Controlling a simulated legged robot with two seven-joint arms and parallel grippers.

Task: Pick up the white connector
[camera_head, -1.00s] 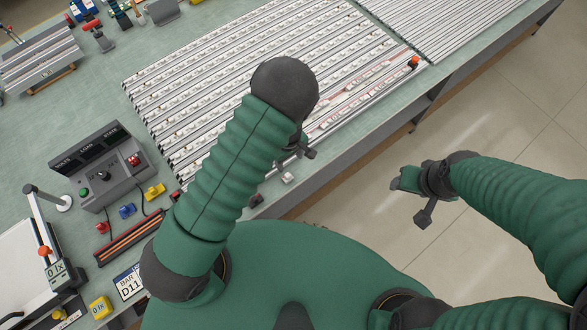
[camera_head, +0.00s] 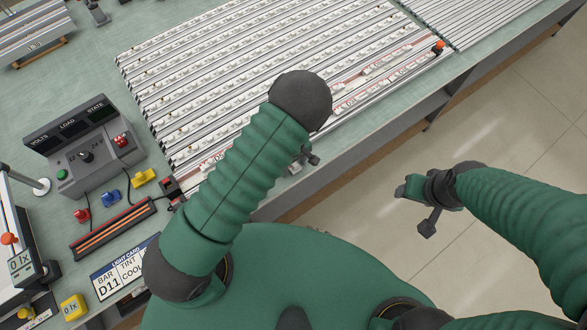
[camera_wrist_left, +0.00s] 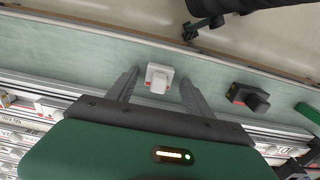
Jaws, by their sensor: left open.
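The white connector (camera_wrist_left: 158,78) is a small white block with a raised front part, lying on the green bench top in the left wrist view. My left gripper (camera_wrist_left: 159,86) is open, one finger on each side of the connector, with gaps between. I cannot tell how high the fingers are above the bench. In the head view, my left gripper (camera_head: 308,157) is mostly hidden behind my forearm, and a bit of the connector (camera_head: 295,168) shows by it near the bench's front edge. My right gripper (camera_head: 422,203) hangs over the floor, empty, its opening unclear.
Long light-bar panels (camera_head: 215,75) with rows of white parts fill the bench behind the connector. A dark block with red (camera_wrist_left: 249,97) and a green block (camera_wrist_left: 307,112) lie to its right in the wrist view. A grey control box (camera_head: 85,150) stands at the left.

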